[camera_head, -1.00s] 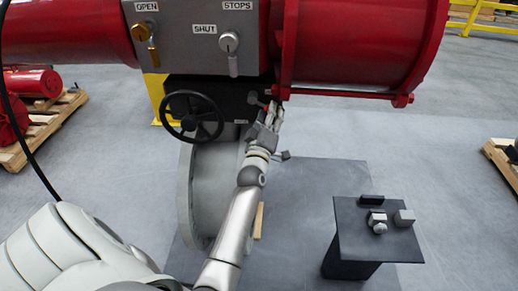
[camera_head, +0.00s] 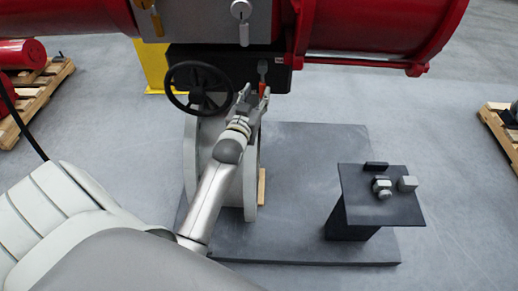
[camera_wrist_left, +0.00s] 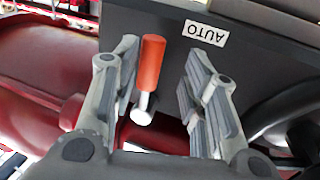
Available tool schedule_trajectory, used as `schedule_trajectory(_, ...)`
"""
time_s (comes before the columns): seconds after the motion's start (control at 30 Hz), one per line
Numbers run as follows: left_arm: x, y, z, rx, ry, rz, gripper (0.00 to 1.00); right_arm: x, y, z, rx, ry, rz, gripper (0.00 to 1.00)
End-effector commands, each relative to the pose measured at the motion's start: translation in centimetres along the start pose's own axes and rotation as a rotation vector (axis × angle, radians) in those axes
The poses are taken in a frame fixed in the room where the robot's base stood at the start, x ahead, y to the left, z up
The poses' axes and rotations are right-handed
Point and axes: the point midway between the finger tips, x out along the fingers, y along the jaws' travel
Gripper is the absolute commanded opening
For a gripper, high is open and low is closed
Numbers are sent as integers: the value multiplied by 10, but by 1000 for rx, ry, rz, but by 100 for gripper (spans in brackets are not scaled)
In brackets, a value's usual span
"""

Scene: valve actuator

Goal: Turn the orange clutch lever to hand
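The orange clutch lever (camera_wrist_left: 151,64) shows in the left wrist view with an orange grip and a pale metal shank, in front of a dark box face. A label reading AUTO (camera_wrist_left: 206,33), upside down in this view, is beside it. My left gripper (camera_wrist_left: 166,85) is open, with one finger on each side of the lever, nearer the left finger. No clear contact shows. In the head view my left gripper (camera_head: 254,92) is at the dark gearbox (camera_head: 220,62), and a bit of the orange lever (camera_head: 263,89) shows by its fingertips. My right gripper is not in view.
A black handwheel (camera_head: 197,86) is left of my gripper. Red actuator cylinders (camera_head: 375,28) are above. A dark pedestal (camera_head: 395,212) with small parts stands at the right on a dark mat (camera_head: 300,160).

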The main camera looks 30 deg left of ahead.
Motion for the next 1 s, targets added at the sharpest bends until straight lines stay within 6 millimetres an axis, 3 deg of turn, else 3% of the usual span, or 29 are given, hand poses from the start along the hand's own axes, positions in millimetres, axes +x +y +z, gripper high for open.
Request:
schedule_trajectory(0.5, -90, 1, 2, -5, 0, 1, 40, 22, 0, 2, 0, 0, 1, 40)
schedule_trajectory(1.0, -84, 27, 102, 6, -167, 60, 40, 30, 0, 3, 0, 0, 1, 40)
